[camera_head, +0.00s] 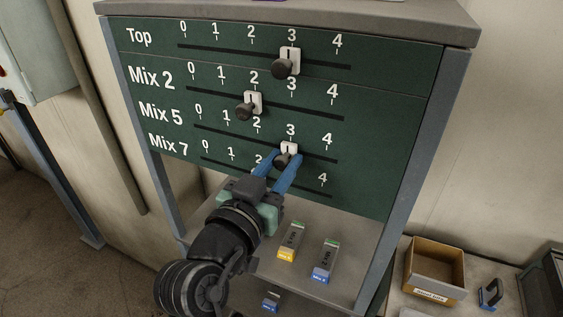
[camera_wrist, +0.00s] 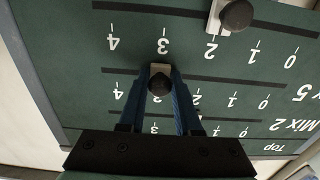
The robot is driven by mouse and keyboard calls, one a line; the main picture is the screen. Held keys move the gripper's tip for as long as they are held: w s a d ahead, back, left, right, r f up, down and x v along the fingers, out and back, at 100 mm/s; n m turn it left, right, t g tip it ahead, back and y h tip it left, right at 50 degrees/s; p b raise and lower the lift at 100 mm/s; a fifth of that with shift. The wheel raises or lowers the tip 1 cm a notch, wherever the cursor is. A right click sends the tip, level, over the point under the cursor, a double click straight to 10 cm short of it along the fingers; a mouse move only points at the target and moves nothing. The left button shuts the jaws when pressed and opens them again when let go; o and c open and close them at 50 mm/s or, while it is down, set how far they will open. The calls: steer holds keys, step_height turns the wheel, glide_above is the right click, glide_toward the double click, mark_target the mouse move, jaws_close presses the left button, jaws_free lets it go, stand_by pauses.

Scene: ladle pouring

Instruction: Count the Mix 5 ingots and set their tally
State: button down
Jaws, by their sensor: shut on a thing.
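The dark green tally board (camera_head: 390,190) has slots for Top, Mix 2, Mix 5 and Mix 7, each numbered 0 to 4. My gripper (camera_head: 286,158) is shut on the dark knob of the Mix 5 slider (camera_head: 289,147), which stands at 3. In the upside-down wrist view, the blue fingers flank this knob (camera_wrist: 160,84). The Mix 7 slider (camera_wrist: 235,15) stands at about 2 there; my gripper hides it in the head view. The Top slider (camera_head: 286,66) is at 3 and the Mix 2 slider (camera_head: 246,108) at 2. No ingot is clearly readable as Mix 5.
Below the board, a yellow-ended ingot (camera_head: 291,242) and a blue-ended ingot (camera_head: 326,262) lie on a grey shelf (camera_head: 345,235).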

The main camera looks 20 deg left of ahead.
mark_target(258, 144)
stand_by(0.7)
steer(key=shift+a+f+b, duration=0.2)
steer(key=shift+a+b, duration=0.35)
steer(key=shift+b, duration=0.05)
steer(key=a+b, duration=0.3)
steer(key=a, duration=0.1)
steer(key=shift+w, duration=0.1)
steer(key=shift+a+r, duration=0.1)
steer(key=shift+a, duration=0.4)
steer(key=c, duration=0.6)
jaws_free()
steer(key=shift+r, duration=0.1)
